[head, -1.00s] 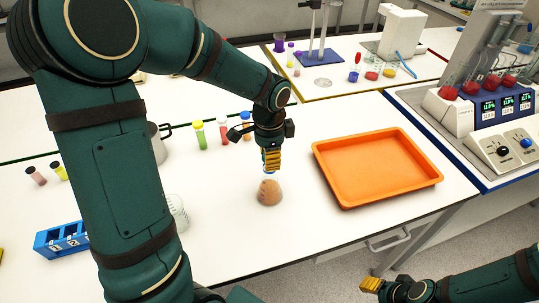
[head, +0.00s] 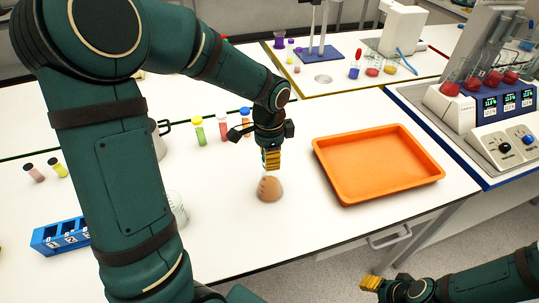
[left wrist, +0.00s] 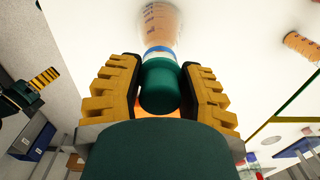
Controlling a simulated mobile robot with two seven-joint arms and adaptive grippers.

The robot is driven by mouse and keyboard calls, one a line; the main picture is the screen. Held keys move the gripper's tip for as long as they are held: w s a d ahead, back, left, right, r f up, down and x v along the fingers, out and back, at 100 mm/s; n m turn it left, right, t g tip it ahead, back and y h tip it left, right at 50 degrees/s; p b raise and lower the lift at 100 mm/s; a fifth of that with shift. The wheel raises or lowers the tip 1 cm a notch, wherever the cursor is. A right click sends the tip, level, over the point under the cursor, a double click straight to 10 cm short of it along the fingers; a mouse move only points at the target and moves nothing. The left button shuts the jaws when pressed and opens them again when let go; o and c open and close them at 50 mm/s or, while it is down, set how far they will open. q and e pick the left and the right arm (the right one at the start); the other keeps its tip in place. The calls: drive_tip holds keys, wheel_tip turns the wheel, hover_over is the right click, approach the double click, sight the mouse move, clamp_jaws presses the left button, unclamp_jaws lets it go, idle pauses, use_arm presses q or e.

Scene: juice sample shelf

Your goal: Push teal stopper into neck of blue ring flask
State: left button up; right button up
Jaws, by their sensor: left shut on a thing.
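My left gripper (head: 272,168) points down over the blue ring flask (head: 269,189), a conical flask with orange-brown contents standing on the white bench. In the left wrist view its yellow fingers (left wrist: 157,95) are shut on the sides of the teal stopper (left wrist: 160,82). The stopper is in line with the neck of the flask (left wrist: 160,22), right at its blue ring (left wrist: 159,50). I cannot tell how deep the stopper sits. The fingers hide most of the neck in the head view. My right gripper (head: 371,284) is at the lower right, away from the flask; its finger gap does not show clearly.
An orange tray (head: 330,185) lies to the right of the flask. Capped vials (head: 198,131) stand behind it on the left. A blue rack (head: 60,238) is at the left front. The bench between flask and front edge is clear.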

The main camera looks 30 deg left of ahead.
use_arm(q)
drive_tip(key=shift+s+f+b, duration=0.1)
drive_tip(key=shift+f+b, duration=0.2)
drive_tip(key=shift+f, duration=0.2)
idle(0.5)
drive_tip(key=o, duration=1.1)
wheel_tip(320, 180, up, 12)
drive_tip(key=shift+r, duration=0.1)
